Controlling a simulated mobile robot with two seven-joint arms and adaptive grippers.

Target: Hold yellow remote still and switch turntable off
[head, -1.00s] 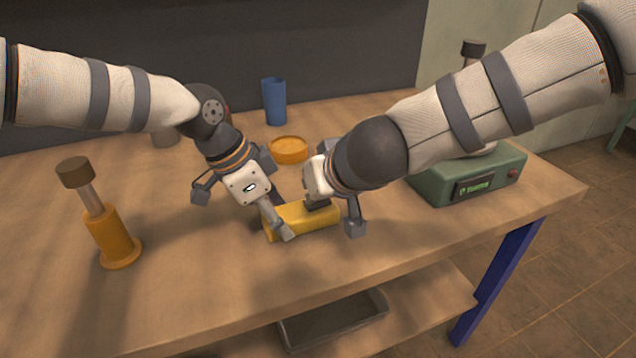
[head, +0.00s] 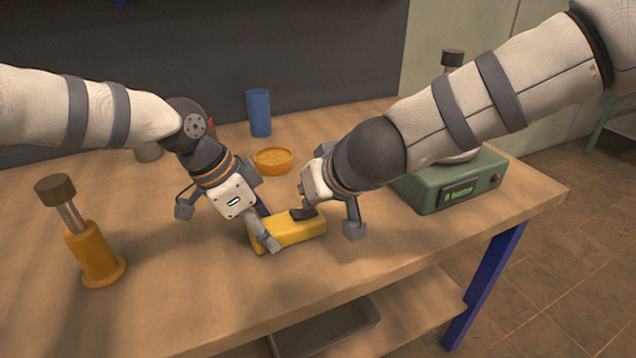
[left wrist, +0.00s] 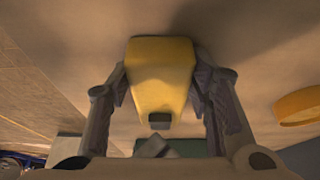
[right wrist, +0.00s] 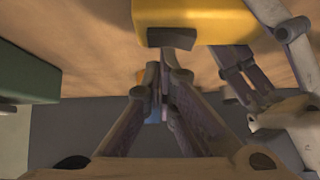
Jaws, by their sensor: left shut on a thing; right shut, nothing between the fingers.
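The yellow remote (head: 298,229) lies on the wooden table, with a dark switch (head: 304,213) on its top. My left gripper (head: 264,238) is shut across the remote's left part; in the left wrist view the remote (left wrist: 160,75) sits between both fingers. My right gripper (head: 301,198) is shut and empty just above the switch. In the right wrist view its closed fingertips (right wrist: 159,70) are close to the dark switch (right wrist: 172,38); contact cannot be told. The green turntable (head: 470,188) stands at the right with a lit green display; my right arm hides part of it.
An orange dish (head: 273,161) and a blue cup (head: 259,112) stand behind the grippers. An orange-based post with a brown cap (head: 92,255) stands at the left. A grey tray (head: 330,335) is below the tabletop. The table front is clear.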

